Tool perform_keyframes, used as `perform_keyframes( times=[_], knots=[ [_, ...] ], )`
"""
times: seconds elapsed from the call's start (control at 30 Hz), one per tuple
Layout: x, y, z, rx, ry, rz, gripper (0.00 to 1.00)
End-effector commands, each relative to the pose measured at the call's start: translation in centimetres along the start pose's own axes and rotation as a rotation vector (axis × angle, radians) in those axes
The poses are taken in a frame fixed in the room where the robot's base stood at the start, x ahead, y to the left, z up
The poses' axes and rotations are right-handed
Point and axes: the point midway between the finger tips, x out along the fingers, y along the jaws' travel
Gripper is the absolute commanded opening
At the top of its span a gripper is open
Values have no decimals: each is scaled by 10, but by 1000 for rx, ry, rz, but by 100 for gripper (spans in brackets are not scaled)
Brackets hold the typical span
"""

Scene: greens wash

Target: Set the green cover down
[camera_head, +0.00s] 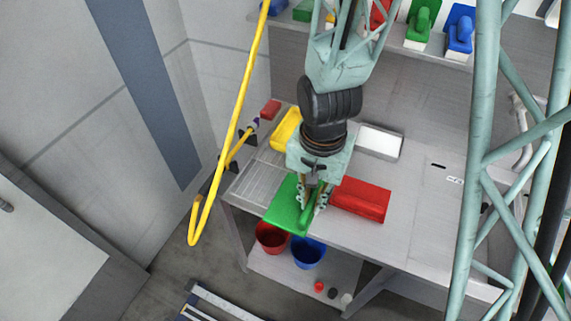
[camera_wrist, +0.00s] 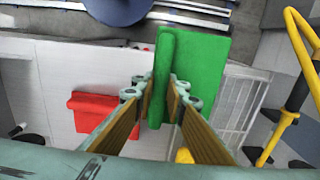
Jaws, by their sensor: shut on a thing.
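The green cover (camera_head: 284,207) is a flat plate with a raised bar-like handle. My gripper (camera_head: 313,203) points down and is shut on that handle. In the wrist view the green cover (camera_wrist: 208,62) extends to the right of the fingers, with its handle between the gripper's fingertips (camera_wrist: 160,88). The cover is at the front edge of the steel table (camera_head: 412,232), partly over the ribbed drainboard. I cannot tell whether it touches the surface. The fingers hide part of the handle.
A red cover (camera_head: 361,199) lies just right of my gripper. A yellow cover (camera_head: 285,128) and a white cover (camera_head: 379,142) are behind. A red bucket (camera_head: 270,239) and blue bucket (camera_head: 309,254) stand below. A yellow pipe (camera_head: 232,110) rises at the left. The table's right is clear.

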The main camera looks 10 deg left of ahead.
Motion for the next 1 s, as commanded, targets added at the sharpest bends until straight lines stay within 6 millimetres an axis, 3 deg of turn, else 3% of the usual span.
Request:
perform_keyframes(
  times=[0.8, 1.0],
  knots=[
    [12, -96, -77, -1, 1, -1, 0],
    [13, -110, -87, 0, 0, 0, 0]
  ],
)
